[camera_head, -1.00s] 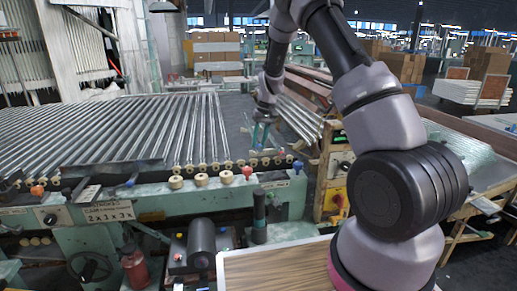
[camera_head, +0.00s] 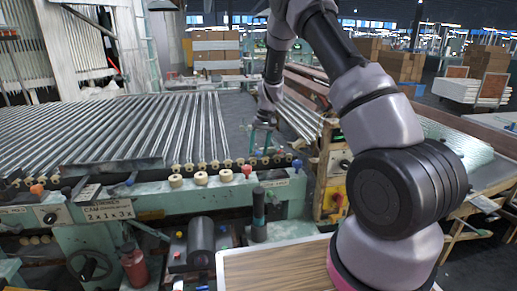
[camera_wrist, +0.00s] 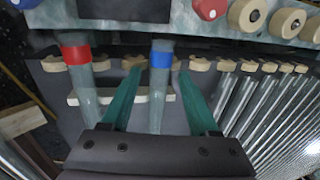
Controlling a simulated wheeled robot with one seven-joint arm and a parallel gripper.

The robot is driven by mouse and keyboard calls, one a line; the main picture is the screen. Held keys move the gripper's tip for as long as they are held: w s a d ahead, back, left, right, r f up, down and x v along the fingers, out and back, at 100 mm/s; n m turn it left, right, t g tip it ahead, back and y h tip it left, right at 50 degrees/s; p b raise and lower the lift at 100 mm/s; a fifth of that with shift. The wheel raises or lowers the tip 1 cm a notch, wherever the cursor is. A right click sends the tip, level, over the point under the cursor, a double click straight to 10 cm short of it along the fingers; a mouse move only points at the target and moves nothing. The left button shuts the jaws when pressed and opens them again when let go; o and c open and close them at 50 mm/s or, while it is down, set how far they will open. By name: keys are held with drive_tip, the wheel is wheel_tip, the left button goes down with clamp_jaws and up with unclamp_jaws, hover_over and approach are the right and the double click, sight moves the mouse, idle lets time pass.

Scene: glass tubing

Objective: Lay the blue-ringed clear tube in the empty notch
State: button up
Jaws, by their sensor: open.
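The blue-ringed clear tube (camera_wrist: 157,92) shows in the wrist view as a grey-looking tube with a blue band near its far end. My gripper (camera_wrist: 158,82) is open, with one green finger on each side of this tube; I cannot tell whether either finger touches it. A similar tube with a red band (camera_wrist: 81,75) lies to the left, outside the fingers. Both tubes cross a pale bar (camera_wrist: 115,97). In the head view my gripper (camera_head: 263,138) is low beside the right end of the tube bed. I cannot single out the empty notch.
A row of pale wooden rollers (camera_wrist: 227,65) runs along the rail, with many shiny tubes (camera_wrist: 255,110) close on the right. Red (camera_wrist: 210,7) and blue knobs and larger cream wheels (camera_wrist: 285,24) line the far edge. In the head view the green machine frame (camera_head: 150,205) stands in front.

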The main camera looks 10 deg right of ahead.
wheel_tip(320, 180, up, 12)
drive_tip(key=d, duration=0.2)
drive_tip(key=s+d+r+m+t, duration=0.2)
drive_tip(key=s+r+t, duration=0.1)
drive_tip(key=s+r, duration=1.3)
drive_tip(key=s+d+r+m+t, duration=0.1)
drive_tip(key=s+r+t, duration=0.1)
drive_tip(key=s, duration=0.7)
drive_tip(key=s+r+m+t, duration=0.1)
drive_tip(key=s+r, duration=0.3)
drive_tip(key=s, duration=0.6)
drive_tip(key=shift+d+r+t, duration=0.2)
drive_tip(key=shift+d+t, duration=0.2)
drive_tip(key=shift+t, duration=0.1)
